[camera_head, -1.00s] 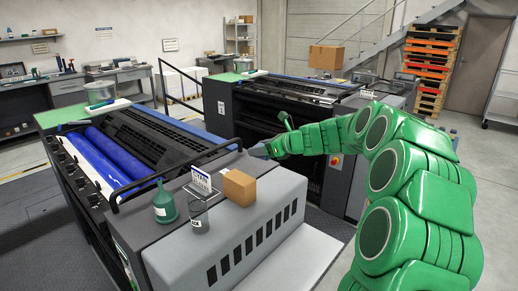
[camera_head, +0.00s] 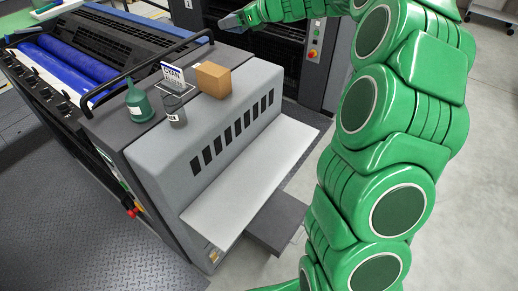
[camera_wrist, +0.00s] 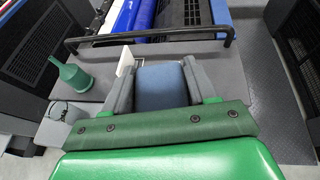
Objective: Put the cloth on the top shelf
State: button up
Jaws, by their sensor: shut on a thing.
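My gripper (camera_wrist: 162,90) is shut on a blue cloth (camera_wrist: 162,84), which shows between its two grey fingers in the wrist view. In the head view my gripper (camera_head: 232,20) is at the top, beyond the near end of the press and to the right of its black rail. The cloth cannot be made out there. The top shelf is in neither view now.
A black rail (camera_wrist: 150,38) crosses beyond my gripper.

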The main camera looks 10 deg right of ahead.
jog(key=shift+s+d+f, duration=0.1)
jog(key=shift+s+d, duration=0.35)
jog(key=shift+s, duration=0.3)
jog(key=s+d+n+g+y, duration=0.1)
jog(key=s+d, duration=0.2)
jog(key=s, duration=0.6)
jog(key=s+d+n+g, duration=0.1)
jog(key=s+d, duration=0.1)
jog(key=s, duration=0.7)
send_over(263, 161)
notch_tip(263, 161, down, 30)
jog(key=f, duration=0.1)
jog(key=shift+n+g, duration=0.3)
jog(key=shift+g, duration=0.1)
jog(key=shift+f, duration=4.55)
jog(key=shift+f, duration=0.15)
jog(key=o, duration=1)
